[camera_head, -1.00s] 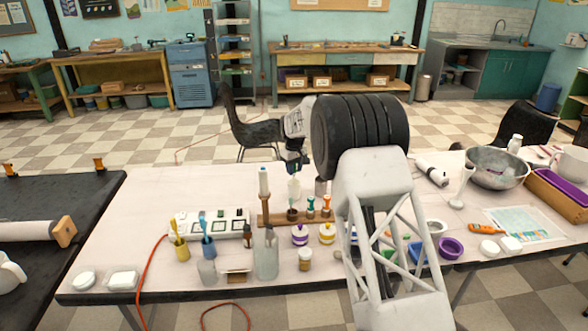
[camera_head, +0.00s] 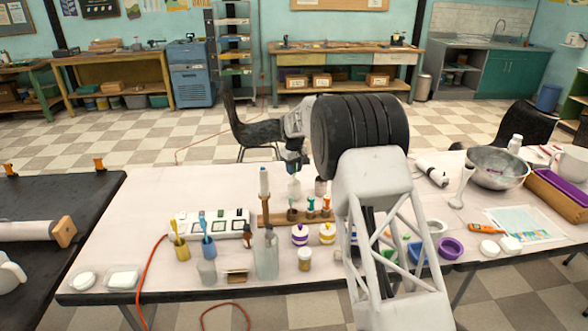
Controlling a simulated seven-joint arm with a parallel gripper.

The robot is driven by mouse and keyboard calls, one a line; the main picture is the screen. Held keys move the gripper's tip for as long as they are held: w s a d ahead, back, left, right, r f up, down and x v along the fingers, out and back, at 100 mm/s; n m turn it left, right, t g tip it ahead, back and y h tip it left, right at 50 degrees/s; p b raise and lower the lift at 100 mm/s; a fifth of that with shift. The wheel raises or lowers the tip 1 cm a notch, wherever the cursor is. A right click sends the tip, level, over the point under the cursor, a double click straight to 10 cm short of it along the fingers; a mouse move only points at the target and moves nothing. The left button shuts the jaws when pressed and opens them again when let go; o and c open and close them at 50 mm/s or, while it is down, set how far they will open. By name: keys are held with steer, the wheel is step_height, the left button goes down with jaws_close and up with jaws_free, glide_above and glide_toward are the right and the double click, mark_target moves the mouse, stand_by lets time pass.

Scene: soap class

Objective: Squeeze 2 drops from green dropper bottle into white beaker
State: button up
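My gripper (camera_head: 293,168) points down over the middle of the table, behind the wooden rack. A small pale, greenish-clear bottle (camera_head: 294,188), apparently the green dropper bottle, is directly below the fingers and seems held between them. Its lower end is near a dark round holder in the wooden rack (camera_head: 272,219); I cannot tell whether they touch. Bottles with teal (camera_head: 311,204) and orange (camera_head: 326,205) tops stand in the rack to the right. I cannot clearly pick out the white beaker; a small translucent container (camera_head: 207,271) stands at the front left.
A tall clear bottle (camera_head: 266,257), purple-banded (camera_head: 300,235) and yellow-banded (camera_head: 327,234) jars and a white panel (camera_head: 211,225) crowd the middle. My arm hides part of the table's right-centre. A metal bowl (camera_head: 497,169) is at the right. The table's back left is clear.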

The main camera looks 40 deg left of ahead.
steer(key=shift+r, duration=0.1)
stand_by(0.3)
steer(key=shift+r, duration=1.4)
